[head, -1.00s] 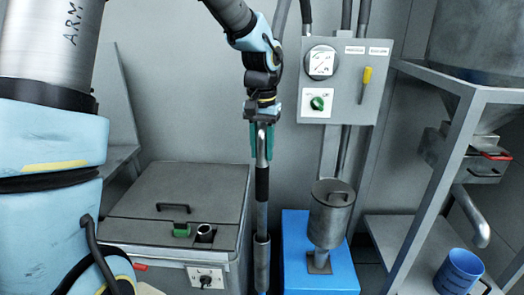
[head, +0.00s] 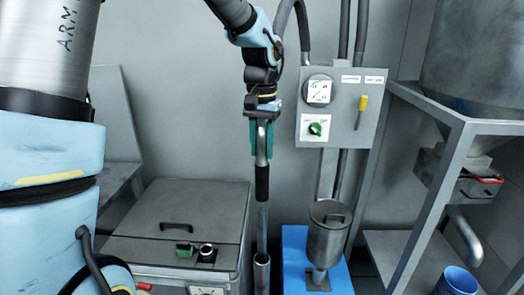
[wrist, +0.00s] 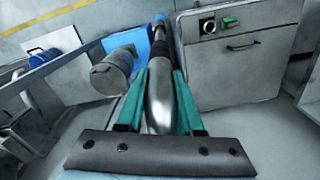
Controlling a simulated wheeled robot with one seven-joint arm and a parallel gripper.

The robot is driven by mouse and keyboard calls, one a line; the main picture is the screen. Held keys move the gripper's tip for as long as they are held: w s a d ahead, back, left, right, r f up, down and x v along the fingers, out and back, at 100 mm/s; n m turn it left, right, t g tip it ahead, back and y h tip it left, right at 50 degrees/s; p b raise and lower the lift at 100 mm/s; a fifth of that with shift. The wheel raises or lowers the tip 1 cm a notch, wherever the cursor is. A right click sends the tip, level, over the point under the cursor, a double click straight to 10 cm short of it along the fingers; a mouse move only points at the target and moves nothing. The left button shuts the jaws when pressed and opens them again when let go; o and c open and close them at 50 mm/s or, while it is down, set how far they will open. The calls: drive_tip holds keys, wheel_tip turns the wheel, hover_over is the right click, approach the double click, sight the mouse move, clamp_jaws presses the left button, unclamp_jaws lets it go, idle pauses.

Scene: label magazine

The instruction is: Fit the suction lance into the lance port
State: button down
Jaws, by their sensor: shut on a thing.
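The suction lance (head: 262,182) is a metal tube with a bent top and a black grip, hanging upright. My gripper (head: 261,150) has green fingers shut on its top, with one finger on each side in the wrist view. The lance's lower end runs into an upright metal holder tube (head: 262,272); its tip is hidden. The lance port (head: 207,251) is a round, dark-mouthed opening on the grey cabinet, left of the lance. A green piece (head: 184,248) sits beside it. The port also shows at the top of the wrist view (wrist: 209,26).
The grey cabinet lid (head: 170,212) has a raised handle. A metal canister (head: 327,240) on a blue base (head: 294,262) stands close right of the lance. A control box (head: 343,105) hangs on the wall. A steel frame (head: 425,190) and blue bucket (head: 457,281) are at right.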

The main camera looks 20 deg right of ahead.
wheel_tip(320, 180, up, 17)
idle(1.4)
drive_tip(key=shift+r, duration=0.1)
